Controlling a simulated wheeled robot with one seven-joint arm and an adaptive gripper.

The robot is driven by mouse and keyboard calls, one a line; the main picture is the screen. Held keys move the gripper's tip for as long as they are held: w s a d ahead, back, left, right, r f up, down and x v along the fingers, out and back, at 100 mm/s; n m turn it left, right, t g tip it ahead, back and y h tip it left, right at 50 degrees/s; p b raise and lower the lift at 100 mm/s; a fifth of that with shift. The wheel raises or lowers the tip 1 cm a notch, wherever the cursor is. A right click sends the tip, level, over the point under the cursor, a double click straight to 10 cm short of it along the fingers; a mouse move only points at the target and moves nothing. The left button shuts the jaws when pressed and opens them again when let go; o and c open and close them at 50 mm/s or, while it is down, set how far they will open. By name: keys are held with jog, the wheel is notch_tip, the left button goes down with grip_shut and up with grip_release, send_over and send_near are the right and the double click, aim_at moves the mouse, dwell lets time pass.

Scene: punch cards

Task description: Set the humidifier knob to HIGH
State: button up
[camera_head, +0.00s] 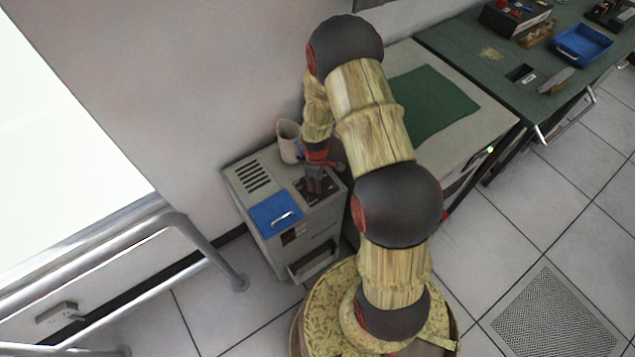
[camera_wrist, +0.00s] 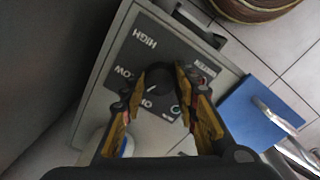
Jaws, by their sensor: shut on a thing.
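The humidifier (camera_head: 324,224) is a grey cabinet with a slotted top and a dark control panel, standing against the wall. In the wrist view its black panel (camera_wrist: 170,48) shows HIGH at the upper left, LOW at the middle left and a partly hidden label starting with O below. The black round knob (camera_wrist: 158,79) is between my fingers, with a pale mark on its lower side, toward the O label. My gripper (camera_wrist: 157,86) is shut on the knob from both sides. In the head view my gripper (camera_head: 317,178) points down at the panel and hides the knob.
A blue lid with a pale handle (camera_head: 272,216) is on the humidifier top beside the panel. A beige cup (camera_head: 288,142) stands at its back edge. A cabinet with a green mat (camera_head: 432,104) and a green workbench (camera_head: 505,52) stand right. Metal rails (camera_head: 185,231) run at left.

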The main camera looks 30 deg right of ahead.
jog(key=m+b, duration=0.1)
jog(key=m, duration=0.4)
jog(key=shift+m, duration=0.3)
jog(key=m, duration=0.4)
jog(key=shift+w+a+g+b, duration=0.1)
jog(key=shift+g+b, duration=0.2)
jog(key=shift+b, duration=0.1)
jog(key=m, duration=0.9)
jog(key=shift+w+m, duration=0.1)
jog(key=shift+m, duration=0.3)
jog(key=shift+m+g, duration=0.3)
jog(key=o, duration=1.1)
jog(key=shift+o, duration=0.3)
